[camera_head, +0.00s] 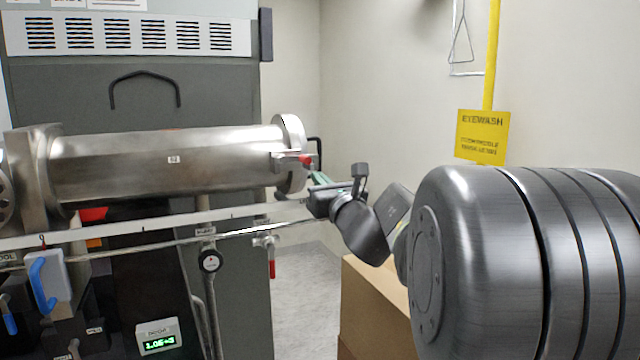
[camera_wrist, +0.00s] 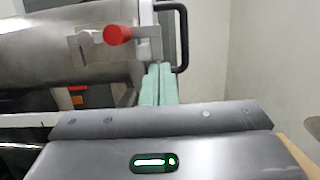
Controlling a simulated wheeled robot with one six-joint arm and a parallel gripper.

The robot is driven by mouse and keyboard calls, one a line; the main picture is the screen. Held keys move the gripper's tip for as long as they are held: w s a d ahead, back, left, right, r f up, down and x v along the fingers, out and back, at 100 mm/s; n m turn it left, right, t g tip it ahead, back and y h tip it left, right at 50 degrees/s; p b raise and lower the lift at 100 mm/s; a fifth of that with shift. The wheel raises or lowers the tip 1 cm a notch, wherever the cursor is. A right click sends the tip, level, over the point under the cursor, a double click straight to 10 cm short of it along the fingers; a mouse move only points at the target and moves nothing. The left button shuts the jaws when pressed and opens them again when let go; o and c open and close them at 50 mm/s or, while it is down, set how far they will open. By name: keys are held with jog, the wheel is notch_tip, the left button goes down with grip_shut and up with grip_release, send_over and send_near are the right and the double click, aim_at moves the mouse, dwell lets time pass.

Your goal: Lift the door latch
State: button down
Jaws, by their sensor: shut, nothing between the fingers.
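The door latch is a small metal piece with a red knob, on the right end of a steel cylinder. Its red knob (camera_head: 306,160) also shows in the wrist view (camera_wrist: 118,34). The door (camera_head: 292,135) is the round plate at the cylinder's end, with a black handle (camera_wrist: 181,35) on its far side. It looks closed against the cylinder. My gripper (camera_head: 316,177) is shut and empty, its pale green fingers side by side. In the wrist view the fingertips (camera_wrist: 158,68) are below and right of the red knob, near the door's lower edge. Whether they touch the door I cannot tell.
The steel cylinder (camera_head: 165,165) lies in front of a grey cabinet (camera_head: 200,85). A white rail (camera_head: 150,233) runs below it. Floor between cabinet and box is clear.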

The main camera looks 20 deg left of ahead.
jog(key=shift+w+d+r, duration=0.1)
jog(key=shift+w+r, duration=0.05)
jog(key=shift+r, duration=0.1)
notch_tip(320, 180, up, 12)
jog(key=n+g, duration=0.6)
jog(key=n, duration=1.6)
send_over(307, 156)
jog(key=shift+w, duration=0.15)
jog(key=shift+r+n, duration=0.1)
jog(key=shift+n, duration=0.3)
jog(key=shift+s+r, duration=0.1)
jog(key=shift+s, duration=0.1)
jog(key=shift+w, duration=0.15)
